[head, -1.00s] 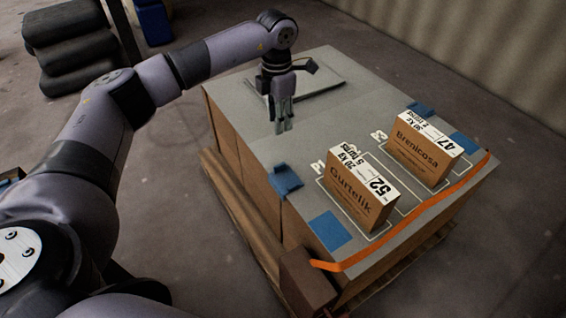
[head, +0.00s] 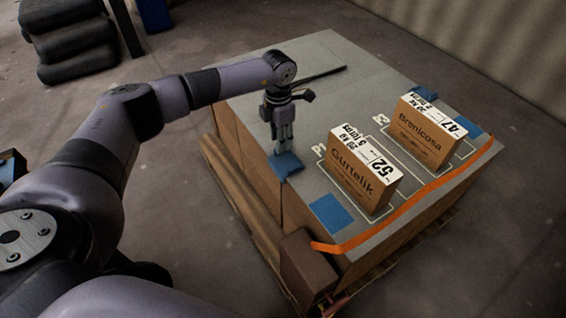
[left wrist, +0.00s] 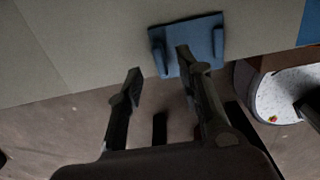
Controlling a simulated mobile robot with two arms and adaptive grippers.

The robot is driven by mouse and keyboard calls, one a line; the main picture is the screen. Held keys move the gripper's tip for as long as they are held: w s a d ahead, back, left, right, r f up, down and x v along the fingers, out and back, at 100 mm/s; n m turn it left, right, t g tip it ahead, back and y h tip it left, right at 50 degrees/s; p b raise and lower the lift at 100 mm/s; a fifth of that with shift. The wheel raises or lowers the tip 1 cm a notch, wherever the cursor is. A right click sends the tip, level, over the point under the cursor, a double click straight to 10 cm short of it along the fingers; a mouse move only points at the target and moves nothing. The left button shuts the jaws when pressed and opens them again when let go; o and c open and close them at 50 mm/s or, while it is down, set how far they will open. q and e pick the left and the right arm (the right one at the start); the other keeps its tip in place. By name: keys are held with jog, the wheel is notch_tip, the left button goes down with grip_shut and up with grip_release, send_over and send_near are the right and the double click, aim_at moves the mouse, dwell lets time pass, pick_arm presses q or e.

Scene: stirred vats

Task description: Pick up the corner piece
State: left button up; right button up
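The corner piece looks to be the small blue piece (head: 287,165) with raised flaps, at the near left edge of the pallet load's grey top. It also shows in the left wrist view (left wrist: 205,42), flat with two upright lugs. My left gripper (head: 281,148) points down just behind and above it in the head view, partly covering it. In the left wrist view its fingers (left wrist: 160,72) are apart with nothing between them. The right finger overlaps the blue piece; whether it touches cannot be told. My right gripper is in neither view.
On the grey top (head: 265,106) stand a Gurtelik carton (head: 358,176) and a Brenicosa carton (head: 420,135) inside white outlines. A blue square (head: 330,212) lies near the front corner. An orange strap (head: 405,212) runs along the near right edge.

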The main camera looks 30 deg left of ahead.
aim_at(286, 163)
pick_arm(q)
notch_tip(286, 163, down, 3)
jog(key=shift+f, duration=0.15)
grip_shut()
dwell(0.4)
